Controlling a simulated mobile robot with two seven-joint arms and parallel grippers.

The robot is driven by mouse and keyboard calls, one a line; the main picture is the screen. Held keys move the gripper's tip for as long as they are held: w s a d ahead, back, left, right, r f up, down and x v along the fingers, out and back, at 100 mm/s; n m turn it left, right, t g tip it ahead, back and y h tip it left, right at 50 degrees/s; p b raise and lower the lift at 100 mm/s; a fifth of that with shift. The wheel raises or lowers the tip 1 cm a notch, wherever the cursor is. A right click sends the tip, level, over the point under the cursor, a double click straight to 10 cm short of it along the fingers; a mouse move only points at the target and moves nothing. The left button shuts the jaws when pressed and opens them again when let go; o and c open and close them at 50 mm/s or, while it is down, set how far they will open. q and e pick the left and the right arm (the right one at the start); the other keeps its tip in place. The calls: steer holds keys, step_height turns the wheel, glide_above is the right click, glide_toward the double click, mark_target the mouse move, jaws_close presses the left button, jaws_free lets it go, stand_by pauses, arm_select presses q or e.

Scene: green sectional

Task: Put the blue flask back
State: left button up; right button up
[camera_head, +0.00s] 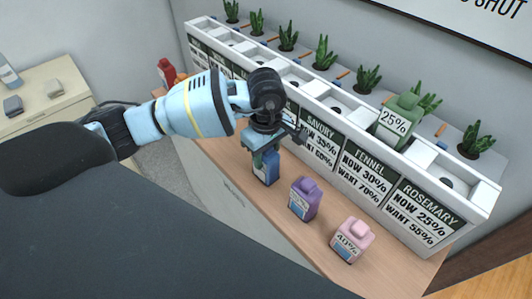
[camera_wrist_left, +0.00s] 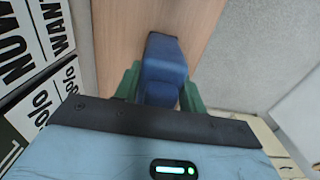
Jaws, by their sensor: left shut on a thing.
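The blue flask (camera_head: 266,168) is upright over the wooden counter (camera_head: 238,172), in front of the white planter rack (camera_head: 425,165). I cannot tell whether its base touches the counter. My left gripper (camera_head: 262,148) points down and is shut on the flask's upper part. In the left wrist view the blue flask (camera_wrist_left: 163,68) sits between the green fingers of my left gripper (camera_wrist_left: 162,90). The gripper hides the flask's top and part of the rack's signs behind. My right gripper is not in view.
A purple flask (camera_head: 305,198) and a pink flask (camera_head: 352,240) stand on the counter to the right. A red flask (camera_head: 167,72) is at the far left end. A green flask (camera_head: 398,120) sits in the rack, with several plants (camera_head: 368,79) behind.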

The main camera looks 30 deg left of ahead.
arm_select(q)
steer(key=shift+f, duration=0.1)
steer(key=o, duration=1.2)
step_height(320, 180, up, 12)
steer(key=shift+r, duration=0.15)
